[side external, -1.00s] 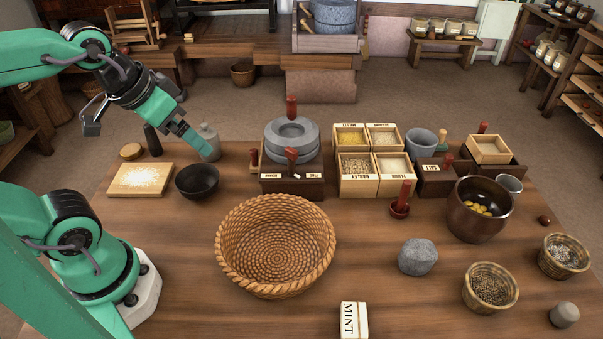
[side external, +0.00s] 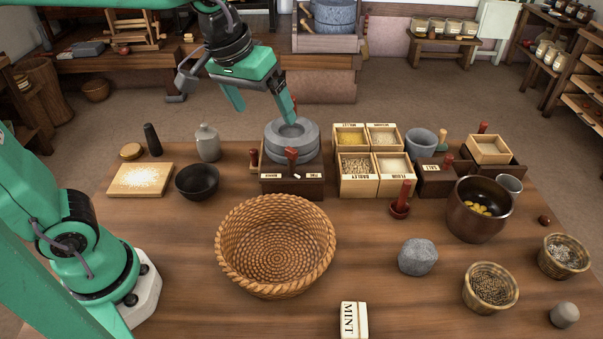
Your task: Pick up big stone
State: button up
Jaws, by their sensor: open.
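The big stone (side external: 417,257) is a grey, roughly rounded lump on the wooden table, right of the large wicker basket. A smaller grey stone (side external: 564,315) lies near the front right corner. My gripper (side external: 265,112) is open and empty, with its two green fingers spread. It is raised at the back of the table, and its right fingertip overlaps the hollow of the grey quern (side external: 292,140) in the picture. I cannot tell if it touches the quern. My gripper is far to the left of and behind the big stone. The big stone is fully visible.
The wicker basket (side external: 230,270) is empty. A brown pot (side external: 470,222) with yellow pieces, a small basket (side external: 490,287) of grains and a red-handled stamp (side external: 400,208) surround the big stone. Grain boxes (side external: 357,185) stand behind.

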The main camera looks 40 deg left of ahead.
jog(key=w+d+f+n+g, duration=0.1)
jog(key=w+d+f, duration=0.1)
jog(key=w+d, duration=0.55)
jog(key=n+g, duration=0.3)
jog(key=n, duration=0.1)
send_over(421, 247)
jog(key=shift+y, duration=0.4)
jog(key=f, duration=1.7)
jog(key=shift+w+a+f, duration=0.1)
jog(key=shift+a, duration=0.15)
jog(key=shift+d+f, duration=0.25)
jog(key=shift+f, duration=0.05)
jog(key=shift+f, duration=0.1)
jog(key=shift+f, duration=1.2)
jog(key=shift+f, duration=0.1)
jog(key=shift+f, duration=2.5)
